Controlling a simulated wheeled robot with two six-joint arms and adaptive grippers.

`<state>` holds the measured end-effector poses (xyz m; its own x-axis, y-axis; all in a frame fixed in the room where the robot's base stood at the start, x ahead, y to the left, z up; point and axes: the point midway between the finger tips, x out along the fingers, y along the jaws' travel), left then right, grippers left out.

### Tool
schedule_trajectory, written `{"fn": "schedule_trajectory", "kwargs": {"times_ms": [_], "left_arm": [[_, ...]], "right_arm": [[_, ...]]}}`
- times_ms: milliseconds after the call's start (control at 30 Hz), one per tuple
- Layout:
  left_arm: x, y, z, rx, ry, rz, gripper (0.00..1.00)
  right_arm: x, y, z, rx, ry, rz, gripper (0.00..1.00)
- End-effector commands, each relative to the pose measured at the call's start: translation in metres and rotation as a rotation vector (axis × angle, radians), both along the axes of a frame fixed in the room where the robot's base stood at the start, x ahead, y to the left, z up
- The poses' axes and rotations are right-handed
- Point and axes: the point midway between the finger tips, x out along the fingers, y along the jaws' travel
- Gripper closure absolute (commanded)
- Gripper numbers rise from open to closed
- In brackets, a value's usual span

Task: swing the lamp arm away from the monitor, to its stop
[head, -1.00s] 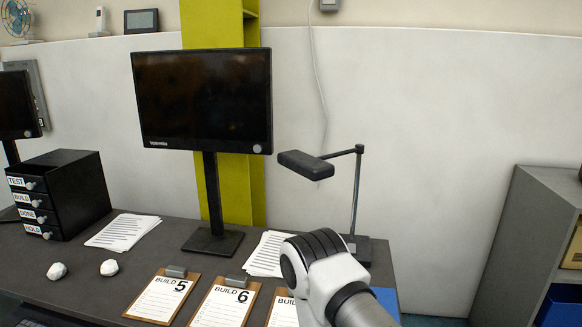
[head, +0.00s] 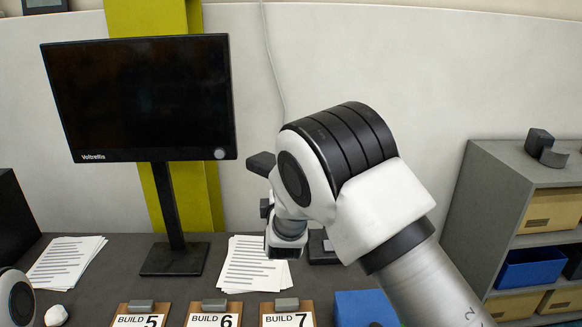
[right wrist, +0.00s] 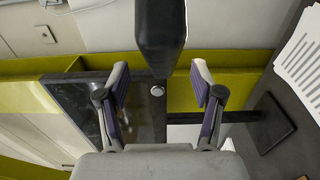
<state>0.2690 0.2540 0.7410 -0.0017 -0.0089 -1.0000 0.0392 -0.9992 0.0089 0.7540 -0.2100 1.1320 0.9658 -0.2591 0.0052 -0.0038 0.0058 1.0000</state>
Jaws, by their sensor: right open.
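The lamp arm's dark head (head: 262,163) shows only its left end in the head view, just right of the monitor's (head: 140,100) right edge. My right arm hides the lamp's post, and part of the lamp's base (head: 322,246) shows below it. In the right wrist view the lamp head (right wrist: 160,38) is a dark block coming down from the top, in line with the gap between the fingers of my right gripper (right wrist: 160,82). That gripper is open, with a finger on either side. I cannot tell whether either finger touches the lamp. My left gripper is not in view.
Clipboards, including BUILD 7 (head: 287,315), lie along the desk's front. Paper stacks (head: 255,264) lie on either side of the monitor stand (head: 176,258). A blue item (head: 364,308) is at the front right. A grey shelf (head: 500,185) stands at the right.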

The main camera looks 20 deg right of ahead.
Motion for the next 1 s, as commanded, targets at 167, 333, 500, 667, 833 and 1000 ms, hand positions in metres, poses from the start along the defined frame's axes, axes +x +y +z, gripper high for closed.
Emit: {"fn": "schedule_trajectory", "kwargs": {"times_ms": [167,333,500,667,833,1000], "left_arm": [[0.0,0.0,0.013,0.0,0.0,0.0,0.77],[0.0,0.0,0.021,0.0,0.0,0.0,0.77],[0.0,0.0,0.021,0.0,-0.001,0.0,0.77],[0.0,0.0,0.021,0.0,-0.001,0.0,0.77],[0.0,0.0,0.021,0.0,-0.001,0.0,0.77],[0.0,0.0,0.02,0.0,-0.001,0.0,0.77]], "right_arm": [[0.032,-0.01,0.001,0.007,0.002,-0.002,0.33],[0.059,-0.017,0.0,0.005,0.003,-0.001,0.33],[0.067,-0.019,-0.002,0.003,0.004,0.0,0.33],[0.067,-0.019,-0.002,0.003,0.004,0.0,0.37],[0.067,-0.019,-0.003,0.004,0.004,0.0,0.97],[0.066,-0.02,-0.003,0.004,0.005,0.001,1.0]]}}
